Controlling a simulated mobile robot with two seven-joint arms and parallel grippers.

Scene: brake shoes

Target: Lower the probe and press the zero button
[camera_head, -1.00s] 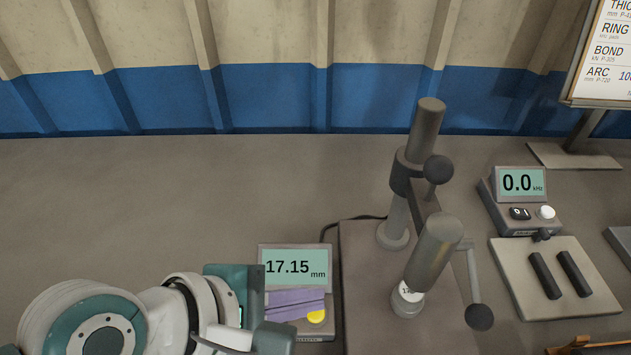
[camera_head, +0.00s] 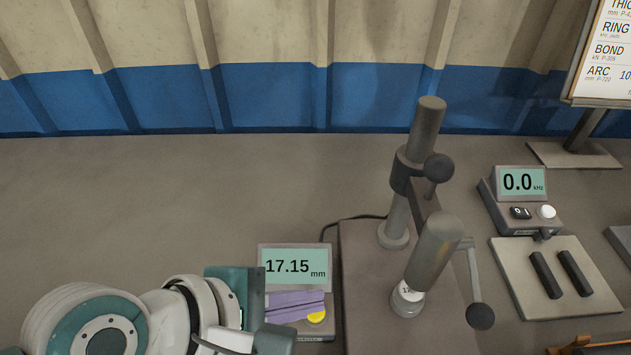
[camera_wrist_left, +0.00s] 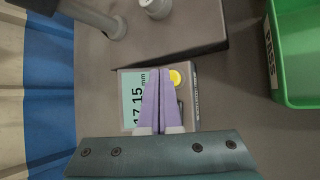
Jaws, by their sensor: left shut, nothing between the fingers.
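The thickness readout box (camera_head: 335,300) shows 17.15 mm on its screen (camera_head: 295,266). Its yellow button (camera_head: 316,317) is partly covered by my left gripper (camera_head: 322,304). In the left wrist view, my left gripper's purple fingers (camera_wrist_left: 157,75) are shut and empty over the box, beside the yellow button (camera_wrist_left: 176,78); I cannot tell whether they touch it. The probe (camera_head: 436,252) is a grey cylinder on a stand, with a lever ending in a dark ball (camera_head: 480,316). Its lower tip is at or near a small white-labelled cylinder (camera_head: 407,300). My right gripper is not in view.
A kHz meter (camera_head: 520,205) reading 0.0 and a plate with two dark bars (camera_head: 530,270) stand at the right. A sign (camera_head: 603,50) stands behind them. A green bin (camera_wrist_left: 286,95) shows in the left wrist view.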

